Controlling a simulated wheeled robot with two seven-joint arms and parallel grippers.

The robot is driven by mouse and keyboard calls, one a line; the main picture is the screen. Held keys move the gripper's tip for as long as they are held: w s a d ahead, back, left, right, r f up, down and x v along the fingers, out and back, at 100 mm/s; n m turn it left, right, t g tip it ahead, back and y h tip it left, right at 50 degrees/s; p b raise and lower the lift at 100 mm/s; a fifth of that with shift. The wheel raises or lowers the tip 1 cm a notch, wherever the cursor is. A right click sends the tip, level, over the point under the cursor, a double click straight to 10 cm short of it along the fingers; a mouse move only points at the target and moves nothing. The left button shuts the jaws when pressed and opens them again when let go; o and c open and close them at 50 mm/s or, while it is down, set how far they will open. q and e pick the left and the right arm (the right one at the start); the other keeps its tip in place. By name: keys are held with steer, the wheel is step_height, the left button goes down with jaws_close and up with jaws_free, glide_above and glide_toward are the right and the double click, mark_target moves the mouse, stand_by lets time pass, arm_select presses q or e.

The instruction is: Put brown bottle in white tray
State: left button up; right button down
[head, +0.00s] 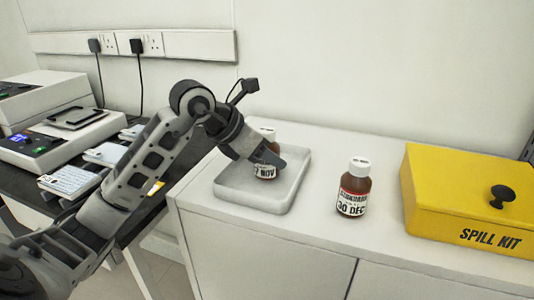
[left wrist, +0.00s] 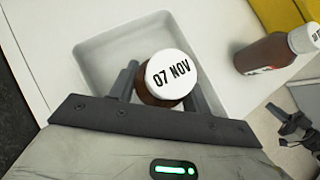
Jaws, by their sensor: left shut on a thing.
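A brown bottle (head: 266,171) with a white cap and a white label stands inside the white tray (head: 247,202) in the head view. In the left wrist view its cap (left wrist: 170,74) reads "07 NOV". My left gripper (head: 268,155) is over the tray and shut on this bottle, with a finger on each side of it in the left wrist view (left wrist: 163,88). A second brown bottle (head: 354,190), labelled "30 DEC", stands upright on the cabinet top to the right of the tray.
A yellow spill kit box (head: 470,200) with a black knob sits at the right of the cabinet top (head: 330,245). Bench instruments (head: 65,135) and cards stand on a dark table at the left. The wall with sockets (head: 138,45) is behind.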

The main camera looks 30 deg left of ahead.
arm_select(q)
steer(key=shift+f, duration=0.15)
steer(key=o, duration=1.1)
steer(key=shift+r, duration=0.35)
steer(key=shift+s+a+r, duration=0.15)
steer(key=shift+s+r, duration=0.05)
steer(key=shift+s, duration=0.05)
steer(key=v, duration=1.1)
steer(key=shift+s, duration=0.1)
